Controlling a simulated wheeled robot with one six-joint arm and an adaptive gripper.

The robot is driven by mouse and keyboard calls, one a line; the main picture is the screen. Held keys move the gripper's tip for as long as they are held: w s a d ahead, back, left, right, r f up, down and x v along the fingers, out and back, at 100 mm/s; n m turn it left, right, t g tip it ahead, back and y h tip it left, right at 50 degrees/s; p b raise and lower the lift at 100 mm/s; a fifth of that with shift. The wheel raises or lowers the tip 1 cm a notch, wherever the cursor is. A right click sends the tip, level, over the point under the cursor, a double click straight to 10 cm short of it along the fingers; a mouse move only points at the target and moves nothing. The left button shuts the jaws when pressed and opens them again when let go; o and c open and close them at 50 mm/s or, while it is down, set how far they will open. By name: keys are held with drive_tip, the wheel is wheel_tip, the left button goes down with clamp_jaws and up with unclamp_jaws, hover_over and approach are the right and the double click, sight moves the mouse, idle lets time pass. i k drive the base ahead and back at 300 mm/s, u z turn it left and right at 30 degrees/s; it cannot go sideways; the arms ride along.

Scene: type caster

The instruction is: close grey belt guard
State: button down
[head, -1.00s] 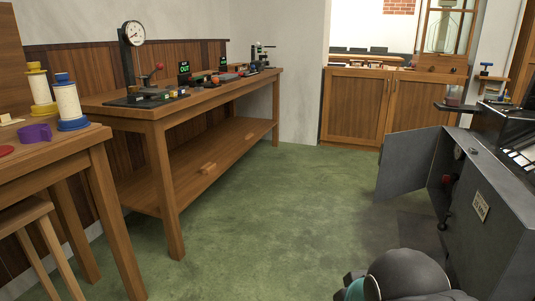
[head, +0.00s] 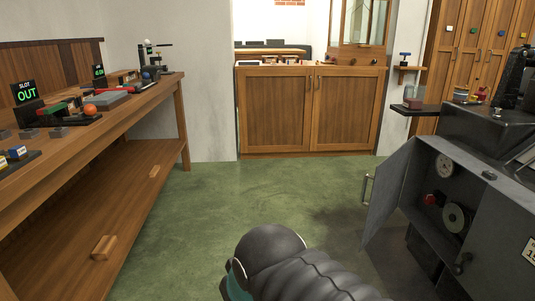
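The grey belt guard (head: 390,190) is a hinged flat panel on the left side of the grey machine (head: 490,215) at the right of the head view. It stands swung open, out from the housing, with a metal handle (head: 367,190) on its outer left edge. Inside the opening show a pale pulley wheel (head: 444,166), a second wheel (head: 456,218) and a red knob (head: 430,199). My dark ribbed arm shows at the bottom middle, to the left of and nearer than the guard. My gripper itself is not in view.
A long wooden bench (head: 95,140) runs along the left. A wooden cabinet (head: 310,110) stands at the back. A small dark shelf (head: 428,108) juts out above the guard. The green floor (head: 190,225) between bench and machine is clear.

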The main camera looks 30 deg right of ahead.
sight(389, 179)
drive_tip(key=z, duration=0.75)
drive_tip(key=i, duration=1.1)
drive_tip(key=z, duration=1.35)
drive_tip(key=i, duration=0.4)
drive_tip(key=u, duration=0.2)
drive_tip(key=k, duration=1.1)
drive_tip(key=z, duration=0.15)
drive_tip(key=i, duration=0.65)
drive_tip(key=z, duration=0.05)
